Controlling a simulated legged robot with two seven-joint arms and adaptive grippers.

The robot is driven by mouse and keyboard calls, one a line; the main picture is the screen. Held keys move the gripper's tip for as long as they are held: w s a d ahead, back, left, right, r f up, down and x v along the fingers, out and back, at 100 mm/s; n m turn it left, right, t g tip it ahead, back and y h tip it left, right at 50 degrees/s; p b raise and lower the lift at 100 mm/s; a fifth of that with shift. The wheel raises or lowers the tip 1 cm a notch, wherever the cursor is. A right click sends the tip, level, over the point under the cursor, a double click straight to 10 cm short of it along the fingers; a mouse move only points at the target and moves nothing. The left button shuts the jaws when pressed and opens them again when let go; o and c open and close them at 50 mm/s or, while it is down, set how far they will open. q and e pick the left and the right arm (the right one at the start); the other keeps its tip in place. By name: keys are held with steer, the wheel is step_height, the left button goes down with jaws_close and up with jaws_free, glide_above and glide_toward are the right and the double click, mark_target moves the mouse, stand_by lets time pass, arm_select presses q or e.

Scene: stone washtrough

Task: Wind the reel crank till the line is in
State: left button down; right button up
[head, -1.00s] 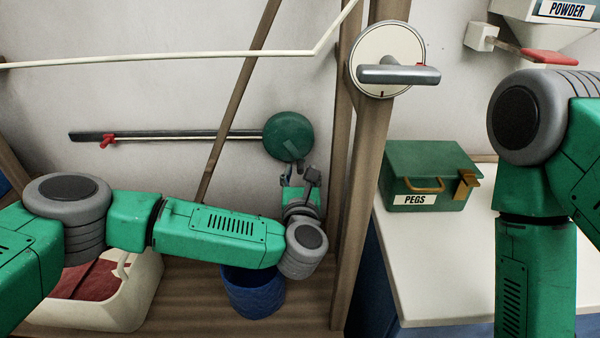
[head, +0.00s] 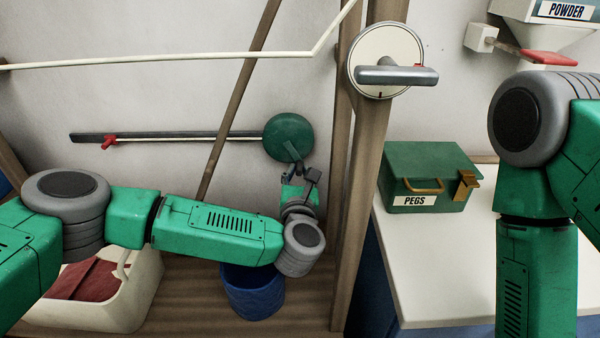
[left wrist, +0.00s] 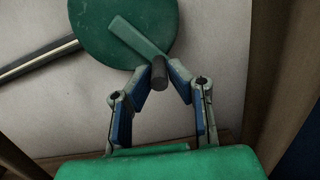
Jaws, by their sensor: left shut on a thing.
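A round green reel (head: 287,137) is at the wall end of a long dark bar, left of the wooden post. In the left wrist view the reel's green disc (left wrist: 105,30) carries a flat green crank arm (left wrist: 136,36) with a short dark handle (left wrist: 159,74). My left gripper (head: 297,170) is just below the reel. In the left wrist view its two fingertips (left wrist: 160,76) are closed around the dark handle. My right arm is at the right, but its gripper is out of view.
A dark bar (head: 180,136) with a red marker (head: 108,142) runs left from the reel. A cream dial with a grey lever (head: 397,75) is on the post. A blue bucket (head: 252,290) stands below my left forearm. A green PEGS box (head: 430,172) sits on the white counter.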

arm_select(q)
steer(key=shift+a+f+m, duration=0.2)
steer(key=shift+a+m, duration=0.2)
steer(key=shift+m, duration=0.6)
steer(key=shift+a+f+m+p, duration=0.1)
steer(key=shift+a+m+p, duration=0.3)
steer(key=shift+m, duration=0.65)
steer(key=shift+a+f+m+p, duration=0.1)
steer(key=shift+a+m, duration=0.5)
steer(key=shift+m, duration=0.45)
steer(key=c, duration=1.5)
jaws_free()
steer(key=shift+c, duration=0.2)
steer(key=shift+s, duration=0.15)
steer(key=s, duration=1.1)
steer(key=shift+s, duration=0.4)
